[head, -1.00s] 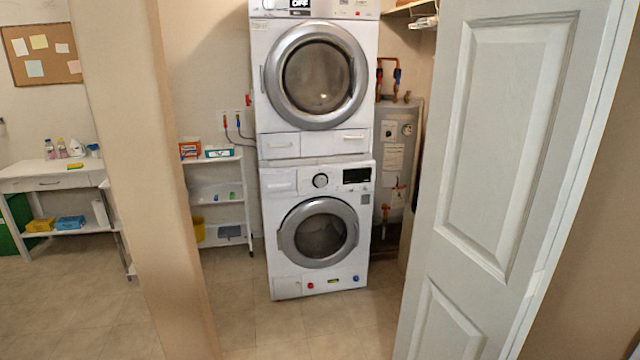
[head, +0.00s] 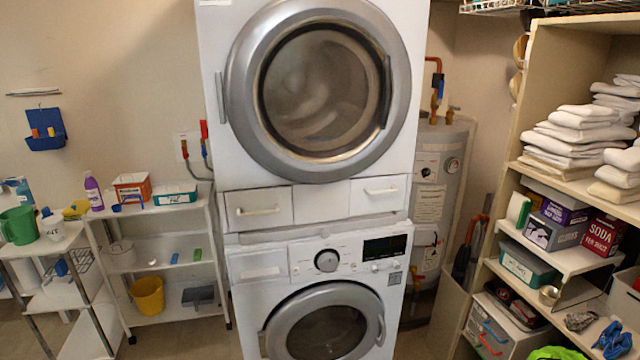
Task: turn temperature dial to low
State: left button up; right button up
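A stacked pair of white machines stands ahead in the head view. The lower machine (head: 265,290) has a round silver dial (head: 327,260) on its control panel, left of a dark display (head: 385,247). A grey water heater (head: 455,190) stands behind and to the right; its front carries a small white control plate (head: 427,167) and a round fitting (head: 453,165). Which of these is the temperature dial, and any setting marks, are too small to tell. Neither of my grippers is in view.
Wooden shelves (head: 512,175) with towels (head: 575,135) and boxes stand close on the right. A white rack (head: 185,208) with a yellow bucket (head: 147,295) stands on the left. Floor shows only at the lower edge.

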aim_at(426, 171)
jog(key=i+j+z, duration=0.1)
jog(key=i+z, duration=0.2)
jog(key=i, duration=0.2)
jog(key=i+j+z, duration=0.15)
jog(key=i+z, duration=0.15)
jog(key=i, duration=0.15)
jog(key=i+j+z, duration=0.35)
jog(key=i+z, duration=0.1)
jog(key=z, duration=0.15)
jog(key=i+l+z, duration=0.1)
jog(key=l, duration=0.25)
jog(key=i+l+z, duration=0.15)
jog(key=i+l, duration=0.15)
jog(key=k+l+u, duration=0.1)
jog(key=i+z, duration=0.1)
jog(key=i+j, duration=0.05)
